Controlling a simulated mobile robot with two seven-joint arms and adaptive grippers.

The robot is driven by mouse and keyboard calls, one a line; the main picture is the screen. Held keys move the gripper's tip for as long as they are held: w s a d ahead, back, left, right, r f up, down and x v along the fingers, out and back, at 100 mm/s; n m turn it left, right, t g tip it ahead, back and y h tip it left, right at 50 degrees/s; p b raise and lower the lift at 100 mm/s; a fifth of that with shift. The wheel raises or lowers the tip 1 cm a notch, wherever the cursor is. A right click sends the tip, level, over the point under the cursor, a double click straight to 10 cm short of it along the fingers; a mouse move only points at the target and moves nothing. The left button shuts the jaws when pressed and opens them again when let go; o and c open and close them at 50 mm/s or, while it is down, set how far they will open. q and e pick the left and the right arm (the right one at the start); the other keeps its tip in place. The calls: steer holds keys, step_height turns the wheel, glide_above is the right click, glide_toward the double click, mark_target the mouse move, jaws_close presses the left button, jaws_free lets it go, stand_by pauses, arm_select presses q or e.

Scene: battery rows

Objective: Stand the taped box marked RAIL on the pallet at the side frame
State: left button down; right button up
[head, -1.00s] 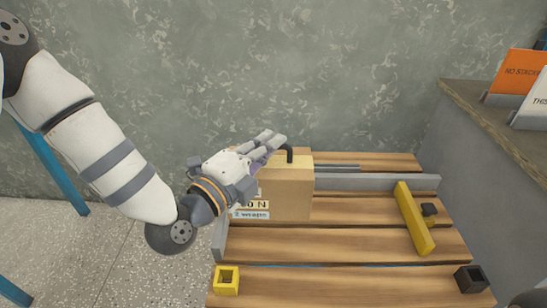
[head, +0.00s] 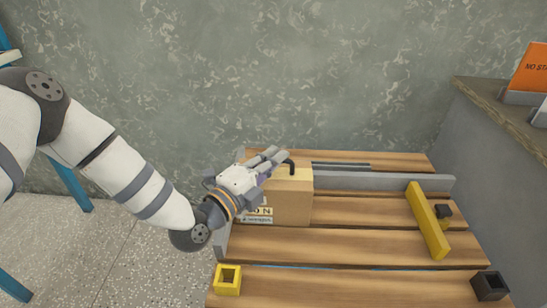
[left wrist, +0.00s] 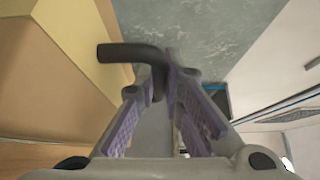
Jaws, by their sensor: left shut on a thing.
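A tan cardboard box (head: 290,205) with pale tape on top stands upright on the wooden pallet (head: 340,280), at its left end. A white label (head: 259,215) on its front is partly covered by my gripper; the letters that show look like "O N", and I cannot read RAIL. My left gripper (head: 280,159) is shut on the box's bent black handle (head: 291,165). In the left wrist view the handle (left wrist: 128,53) runs between the purple-padded fingers (left wrist: 165,80). A grey side frame (head: 223,238) edges the pallet's left end; I cannot tell whether the box touches it. My right gripper is out of view.
A grey rail (head: 390,182) crosses the pallet behind the box. Yellow (head: 228,280) and black (head: 490,286) corner sockets sit in front. A counter stands right. The pallet's middle is clear.

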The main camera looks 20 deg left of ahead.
arm_select(q)
steer(key=c, duration=2.1)
jaws_free()
steer(key=shift+f, duration=0.1)
steer(key=shift+c, duration=0.2)
steer(key=o, duration=0.4)
steer(key=shift+o, duration=0.2)
steer(key=shift+r, duration=0.2)
steer(key=p+v, duration=0.2)
steer(key=v, duration=1)
